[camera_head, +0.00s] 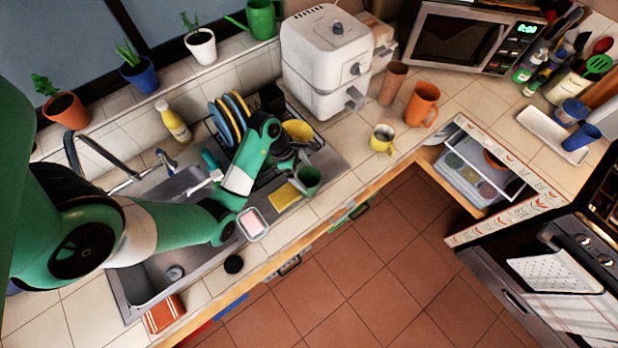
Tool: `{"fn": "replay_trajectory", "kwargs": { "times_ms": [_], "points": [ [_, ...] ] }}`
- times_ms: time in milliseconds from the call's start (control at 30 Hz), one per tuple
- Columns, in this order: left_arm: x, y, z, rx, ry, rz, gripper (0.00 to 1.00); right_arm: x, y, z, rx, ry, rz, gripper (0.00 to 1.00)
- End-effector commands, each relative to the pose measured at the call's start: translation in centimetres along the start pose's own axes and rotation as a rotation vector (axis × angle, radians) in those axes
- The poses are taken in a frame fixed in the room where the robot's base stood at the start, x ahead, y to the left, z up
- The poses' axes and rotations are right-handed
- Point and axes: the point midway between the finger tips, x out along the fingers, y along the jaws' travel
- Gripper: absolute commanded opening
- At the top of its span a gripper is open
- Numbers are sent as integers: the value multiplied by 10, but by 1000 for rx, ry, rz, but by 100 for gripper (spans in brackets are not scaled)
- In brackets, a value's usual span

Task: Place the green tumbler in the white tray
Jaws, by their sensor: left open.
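The green tumbler (309,184) stands near the counter's front edge, at the right end of the sink and drying rack. My left arm reaches in from the left across the sink. My left gripper (297,160) is open, just behind and above the tumbler's rim; I cannot tell whether it touches it. The fingers are small and partly hidden among the rack items. The white tray (540,123) is a long, narrow, shallow tray on the right counter below the microwave. My right gripper is not in view.
The yellow mug (382,139), orange pitcher (422,104) and brown cup (393,83) stand between tumbler and tray. A yellow sponge (282,196) lies left of the tumbler. An open drawer (477,177) juts from the corner.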

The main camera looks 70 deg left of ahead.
Motion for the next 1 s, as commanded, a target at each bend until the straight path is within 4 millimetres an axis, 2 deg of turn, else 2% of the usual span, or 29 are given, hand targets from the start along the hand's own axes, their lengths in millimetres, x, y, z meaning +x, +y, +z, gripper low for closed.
{"fn": "replay_trajectory", "kwargs": {
  "times_ms": [100, 233, 500, 567, 867, 1000],
  "points": [
    [24, -3, -3, 0, 2, -6, 100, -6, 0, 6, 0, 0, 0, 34],
    [43, -2, -4, 0, 1, -4, 100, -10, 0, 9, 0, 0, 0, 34],
    [46, -2, -2, 0, 1, -1, 100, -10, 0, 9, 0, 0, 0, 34],
    [46, -2, -2, 0, 1, -1, 91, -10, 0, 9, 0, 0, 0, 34],
    [46, -2, -2, 0, 0, -1, 37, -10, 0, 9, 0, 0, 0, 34],
    [46, -2, -2, 0, 0, 0, 36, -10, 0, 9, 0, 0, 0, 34]
  ]
}}
